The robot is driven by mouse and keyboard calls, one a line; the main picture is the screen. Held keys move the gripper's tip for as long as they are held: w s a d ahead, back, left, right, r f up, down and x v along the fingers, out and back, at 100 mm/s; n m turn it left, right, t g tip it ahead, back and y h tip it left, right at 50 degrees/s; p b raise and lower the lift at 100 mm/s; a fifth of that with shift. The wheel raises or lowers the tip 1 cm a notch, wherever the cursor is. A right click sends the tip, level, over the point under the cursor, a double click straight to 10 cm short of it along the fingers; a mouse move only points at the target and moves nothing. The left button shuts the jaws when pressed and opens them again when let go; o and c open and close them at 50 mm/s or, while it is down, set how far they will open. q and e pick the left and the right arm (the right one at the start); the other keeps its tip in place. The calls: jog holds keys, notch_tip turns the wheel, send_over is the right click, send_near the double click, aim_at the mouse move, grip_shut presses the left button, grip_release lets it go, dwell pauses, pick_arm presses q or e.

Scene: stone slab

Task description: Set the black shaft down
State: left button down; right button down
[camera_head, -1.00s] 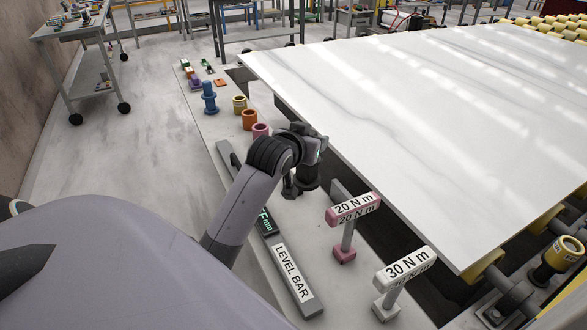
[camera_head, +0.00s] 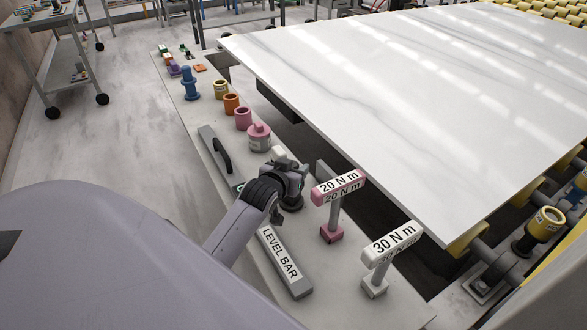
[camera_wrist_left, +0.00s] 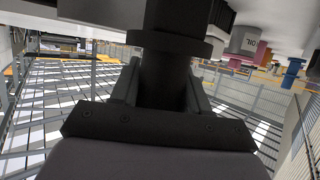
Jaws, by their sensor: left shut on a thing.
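The black shaft (camera_wrist_left: 165,62) is held upright between the fingers of my left gripper (camera_wrist_left: 163,85) in the left wrist view, with its wide collar across the top of the picture. In the head view the dark lower end of the shaft (camera_head: 293,204) shows under my left gripper (camera_head: 283,182), over the pale bench (camera_head: 345,295) just left of the pink 20 N m tool. I cannot tell whether the shaft touches the bench. The gripper hides most of it. My right gripper is out of view.
The pink 20 N m tool (camera_head: 335,212) and white 30 N m tool (camera_head: 380,258) stand to the right. A pink-topped can (camera_head: 259,138) and coloured rings stand behind. The white slab (camera_head: 420,90) borders the bench.

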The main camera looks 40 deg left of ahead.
pick_arm(q)
jog(key=c, duration=0.5)
grip_release()
jog(key=shift+c, duration=0.2)
jog(key=shift+r, duration=0.15)
jog(key=v, duration=1.2)
jog(key=shift+p, duration=0.35)
